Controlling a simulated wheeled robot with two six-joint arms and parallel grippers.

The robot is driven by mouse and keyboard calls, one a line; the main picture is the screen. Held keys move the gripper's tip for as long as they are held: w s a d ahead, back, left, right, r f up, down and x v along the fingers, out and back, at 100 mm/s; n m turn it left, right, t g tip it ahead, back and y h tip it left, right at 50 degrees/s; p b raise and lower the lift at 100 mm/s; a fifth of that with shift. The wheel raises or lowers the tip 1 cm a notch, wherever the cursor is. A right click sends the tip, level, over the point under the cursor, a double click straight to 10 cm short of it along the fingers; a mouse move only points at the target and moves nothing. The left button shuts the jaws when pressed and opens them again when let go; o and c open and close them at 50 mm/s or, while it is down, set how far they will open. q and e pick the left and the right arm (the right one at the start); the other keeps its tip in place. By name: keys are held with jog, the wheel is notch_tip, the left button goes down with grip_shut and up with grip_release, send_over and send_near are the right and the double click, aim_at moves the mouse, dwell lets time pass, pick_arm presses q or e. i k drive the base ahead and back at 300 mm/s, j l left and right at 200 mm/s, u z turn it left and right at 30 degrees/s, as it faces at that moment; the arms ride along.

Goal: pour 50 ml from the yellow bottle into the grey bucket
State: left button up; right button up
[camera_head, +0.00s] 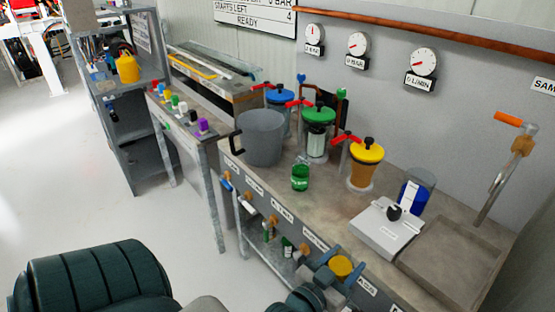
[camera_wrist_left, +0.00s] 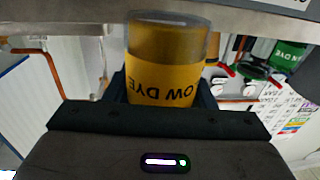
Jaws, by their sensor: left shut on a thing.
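The yellow bottle (camera_head: 341,266) is at the front edge of the bench in the head view, its round top facing up. My left gripper (camera_head: 343,270) is shut on it, with a blue finger on either side. In the left wrist view the bottle (camera_wrist_left: 168,50) fills the space between the dark fingers, its yellow dye label upside down in the picture. The bottle's lower part is hidden in the head view. The grey bucket (camera_head: 262,137) stands upright on the bench, farther back and left of the gripper. Its inside bottom is hidden. My right gripper is not in view.
A green jar (camera_head: 300,177) stands between bucket and gripper. Blue (camera_head: 279,98), green (camera_head: 318,130) and yellow-lidded (camera_head: 366,165) vessels line the back. A white scale-like device (camera_head: 388,227) and a blue container (camera_head: 415,192) are at right. A shelf (camera_head: 270,240) with small items is below.

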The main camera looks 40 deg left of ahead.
aim_at(260, 132)
jog(key=u, duration=1.55)
